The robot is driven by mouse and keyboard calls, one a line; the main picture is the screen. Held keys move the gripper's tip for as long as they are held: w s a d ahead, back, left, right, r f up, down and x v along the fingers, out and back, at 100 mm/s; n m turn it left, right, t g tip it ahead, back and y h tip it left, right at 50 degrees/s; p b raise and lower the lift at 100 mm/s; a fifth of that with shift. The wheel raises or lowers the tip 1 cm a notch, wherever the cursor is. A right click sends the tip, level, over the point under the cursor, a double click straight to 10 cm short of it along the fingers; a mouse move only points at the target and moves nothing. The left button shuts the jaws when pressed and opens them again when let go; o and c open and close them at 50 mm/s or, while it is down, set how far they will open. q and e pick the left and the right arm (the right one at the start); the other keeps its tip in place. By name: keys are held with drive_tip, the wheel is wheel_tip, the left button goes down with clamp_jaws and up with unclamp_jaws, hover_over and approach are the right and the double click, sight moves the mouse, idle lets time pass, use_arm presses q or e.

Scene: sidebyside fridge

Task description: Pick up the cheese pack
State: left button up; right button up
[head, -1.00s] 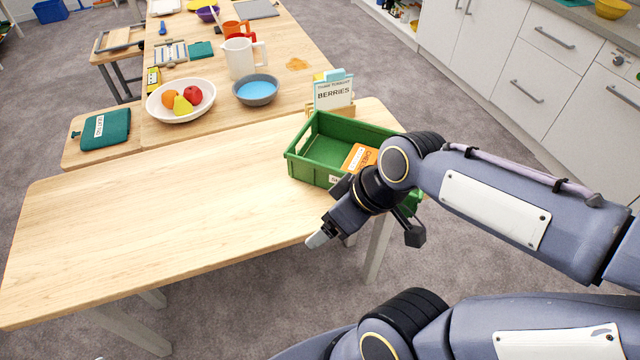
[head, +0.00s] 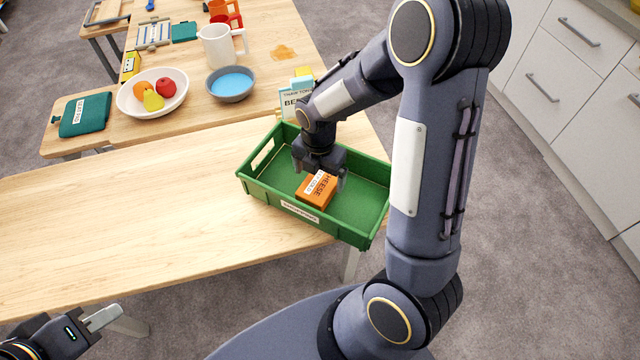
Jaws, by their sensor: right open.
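The orange cheese pack (head: 316,191), with a white label, lies flat in the green crate (head: 262,195) near the table's front edge. My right gripper (head: 320,182) points down over the crate, with its two fingers spread above and around the cheese pack. I cannot tell whether either finger touches the pack. My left gripper (head: 102,318) is at the lower left, beyond the front edge of the table and away from the crate; only part of it shows, so its opening is unclear.
A sign reading "BE..." (head: 292,104) stands right behind the crate, partly hidden by my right arm. A fruit bowl (head: 126,104), a blue-filled bowl (head: 231,84) and a white pitcher (head: 215,45) stand farther back. The wooden table (head: 120,215) left of the crate is clear.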

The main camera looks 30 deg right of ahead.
sight(320, 182)
wheel_tip(320, 182, down, 4)
drive_tip(key=shift+s+d+r, duration=0.1)
drive_tip(key=shift+r, duration=0.05)
drive_tip(key=shift+r, duration=0.1)
drive_tip(key=c, duration=1.3)
